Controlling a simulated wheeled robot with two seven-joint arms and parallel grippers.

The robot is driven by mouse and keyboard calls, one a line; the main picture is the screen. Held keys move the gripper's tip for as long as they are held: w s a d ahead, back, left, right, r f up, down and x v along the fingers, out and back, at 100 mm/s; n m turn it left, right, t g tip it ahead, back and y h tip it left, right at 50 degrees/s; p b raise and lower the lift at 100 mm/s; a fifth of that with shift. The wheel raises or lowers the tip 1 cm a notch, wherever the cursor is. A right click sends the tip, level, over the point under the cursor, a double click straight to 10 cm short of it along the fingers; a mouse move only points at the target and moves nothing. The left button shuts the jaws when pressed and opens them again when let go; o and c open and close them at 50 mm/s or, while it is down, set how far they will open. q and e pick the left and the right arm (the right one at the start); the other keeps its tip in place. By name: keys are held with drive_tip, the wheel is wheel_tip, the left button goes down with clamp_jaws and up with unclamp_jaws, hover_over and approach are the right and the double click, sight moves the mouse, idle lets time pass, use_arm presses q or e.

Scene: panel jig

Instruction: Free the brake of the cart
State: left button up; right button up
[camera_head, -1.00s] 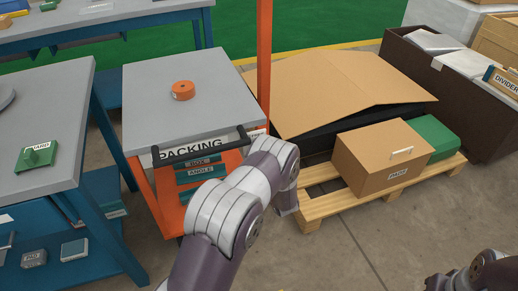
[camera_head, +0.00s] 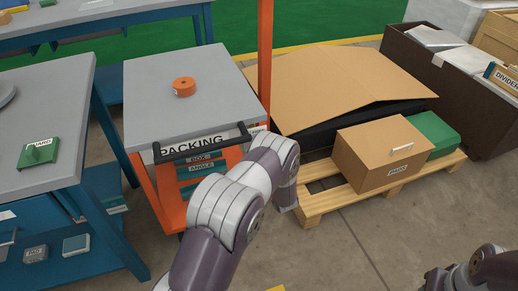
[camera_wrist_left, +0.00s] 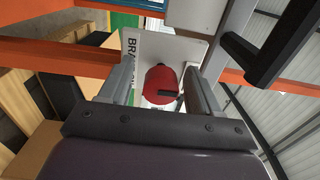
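The cart (camera_head: 140,104) has a grey top, an orange frame and a black handle (camera_head: 203,145) above a PACKING label. In the left wrist view a round red knob (camera_wrist_left: 161,82) with a dark slot sits on a white plate (camera_wrist_left: 182,50) whose lettering begins "BRA"; the rest is covered. My left gripper (camera_wrist_left: 160,88) is open, with one finger on each side of the knob and small gaps visible. In the head view my left forearm hides this gripper and the knob. My right gripper is out of view; only part of that arm shows at the lower right.
The cart's handle also shows close beside my left gripper in the wrist view (camera_wrist_left: 268,45). An orange post (camera_head: 264,60) rises at the cart's right. A pallet (camera_head: 325,203) with boxes stands to the right, and a blue bench (camera_head: 50,85) to the left.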

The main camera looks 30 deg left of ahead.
use_arm(q)
drive_tip(key=shift+s+d+r, duration=0.1)
drive_tip(key=shift+s+d, duration=0.05)
drive_tip(key=shift+d, duration=0.2)
drive_tip(key=p+v, duration=0.2)
drive_tip(key=v, duration=1)
drive_tip(key=shift+s+a, duration=0.1)
